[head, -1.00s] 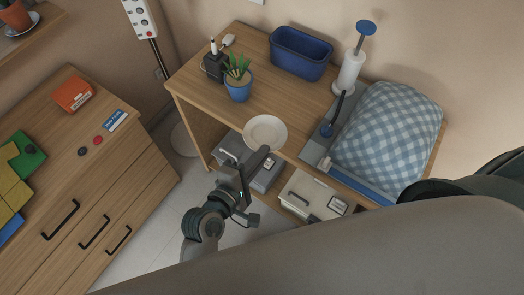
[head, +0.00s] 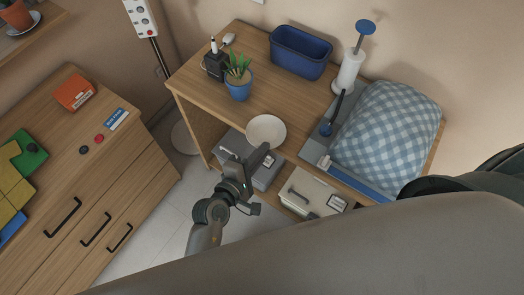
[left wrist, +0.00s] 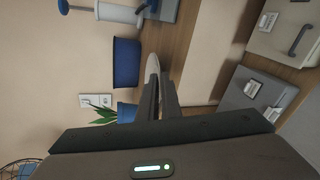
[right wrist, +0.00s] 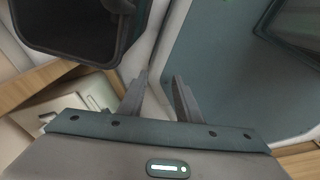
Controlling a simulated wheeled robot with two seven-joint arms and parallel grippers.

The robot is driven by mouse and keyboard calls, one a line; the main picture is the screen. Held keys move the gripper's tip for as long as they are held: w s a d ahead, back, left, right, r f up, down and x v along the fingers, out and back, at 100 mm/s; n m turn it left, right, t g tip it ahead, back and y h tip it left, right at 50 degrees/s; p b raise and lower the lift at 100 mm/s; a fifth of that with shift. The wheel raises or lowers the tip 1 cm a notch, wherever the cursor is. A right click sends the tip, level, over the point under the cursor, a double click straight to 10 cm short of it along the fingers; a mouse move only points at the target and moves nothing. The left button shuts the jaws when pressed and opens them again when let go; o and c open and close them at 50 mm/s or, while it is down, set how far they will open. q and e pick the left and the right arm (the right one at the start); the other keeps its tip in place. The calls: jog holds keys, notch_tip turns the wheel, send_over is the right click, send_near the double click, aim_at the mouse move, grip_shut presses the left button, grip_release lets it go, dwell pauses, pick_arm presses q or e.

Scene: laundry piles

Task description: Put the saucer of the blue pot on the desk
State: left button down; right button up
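The white saucer (head: 265,130) is at the front edge of the wooden desk (head: 200,72), overlapping that edge in the head view. My left gripper (head: 263,150) reaches it from the front and is shut on its near rim. In the left wrist view the saucer (left wrist: 152,66) shows nearly edge-on at the fingertips (left wrist: 160,82). I cannot tell whether it touches the desk top. The blue pot (head: 238,91) with a spiky plant stands on the desk behind the saucer. My right gripper (right wrist: 160,85) is open and empty, away from the desk items.
A blue bin (head: 300,55), a paper roll holder (head: 350,72), a black pen holder (head: 214,66) and a checkered cushion (head: 388,130) occupy the desk. Grey boxes (head: 262,172) sit below. A drawer cabinet (head: 130,150) stands left. Desk top right of the pot is clear.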

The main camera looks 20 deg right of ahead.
pick_arm(q)
jog(key=shift+f, duration=0.3)
jog(key=c, duration=2)
grip_release()
jog(key=shift+a, duration=0.1)
jog(key=b+v, duration=0.2)
jog(key=v, duration=1)
